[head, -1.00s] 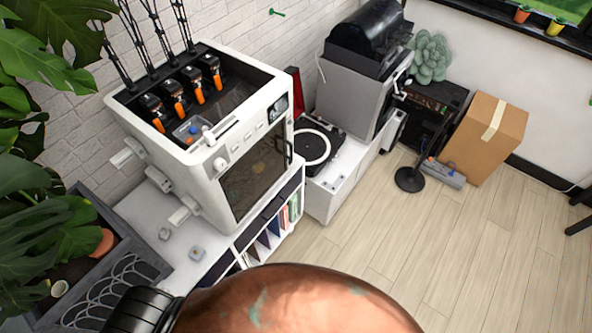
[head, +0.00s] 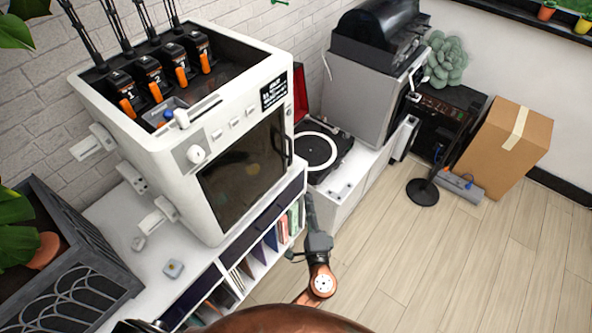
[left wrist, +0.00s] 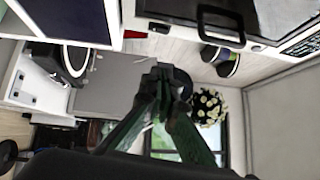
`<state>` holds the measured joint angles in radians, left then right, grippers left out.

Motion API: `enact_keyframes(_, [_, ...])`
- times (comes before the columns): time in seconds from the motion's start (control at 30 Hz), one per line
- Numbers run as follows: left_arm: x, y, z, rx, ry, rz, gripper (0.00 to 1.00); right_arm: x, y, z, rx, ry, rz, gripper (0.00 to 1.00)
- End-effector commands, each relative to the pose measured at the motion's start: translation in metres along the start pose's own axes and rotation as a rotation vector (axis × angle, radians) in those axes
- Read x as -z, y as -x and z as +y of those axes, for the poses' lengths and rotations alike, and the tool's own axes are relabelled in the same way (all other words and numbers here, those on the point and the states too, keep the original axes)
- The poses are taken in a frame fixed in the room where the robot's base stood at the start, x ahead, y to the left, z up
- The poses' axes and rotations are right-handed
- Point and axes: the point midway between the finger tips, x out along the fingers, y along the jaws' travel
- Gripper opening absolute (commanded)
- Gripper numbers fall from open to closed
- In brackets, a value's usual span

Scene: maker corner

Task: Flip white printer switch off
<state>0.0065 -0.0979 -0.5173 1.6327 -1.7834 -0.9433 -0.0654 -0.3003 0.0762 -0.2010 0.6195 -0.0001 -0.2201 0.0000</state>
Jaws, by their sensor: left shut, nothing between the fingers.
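The white printer (head: 225,150) stands on a white shelf unit in the head view. Its front has a round knob (head: 196,154), several small buttons, a lit dark screen (head: 274,92) and a dark door (head: 245,165). I cannot tell which part is the switch. My left gripper (head: 310,202) is in front of the shelf unit, right of the printer and below its door, apart from the printer's front. It is shut and empty. Its closed fingers also show in the left wrist view (left wrist: 160,72). My right gripper is not in view.
The shelf unit (head: 110,225) holds books below. A turntable (head: 318,150) and a grey machine (head: 368,95) stand right of the printer. A planter (head: 75,255) is at left. A black stand (head: 422,190) and a cardboard box (head: 505,150) are on the floor; much floor is clear.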

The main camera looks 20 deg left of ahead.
Motion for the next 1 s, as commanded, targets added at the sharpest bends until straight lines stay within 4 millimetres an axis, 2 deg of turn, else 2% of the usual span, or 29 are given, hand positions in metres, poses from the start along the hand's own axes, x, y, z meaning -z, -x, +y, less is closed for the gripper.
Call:
enact_keyframes(0.17, [0.000,-0.001,0.001,-0.002,0.000,0.001,0.00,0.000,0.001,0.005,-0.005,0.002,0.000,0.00])
enact_keyframes(0.33, [0.000,-0.014,0.001,-0.002,0.000,0.002,0.00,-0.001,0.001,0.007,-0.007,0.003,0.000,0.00])
enact_keyframes(0.8, [-0.001,-0.105,0.001,-0.002,-0.001,0.002,0.00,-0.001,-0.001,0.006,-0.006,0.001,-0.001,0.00])
enact_keyframes(1.0, [-0.022,-0.122,0.002,-0.003,-0.001,0.000,0.00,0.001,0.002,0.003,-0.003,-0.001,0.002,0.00])
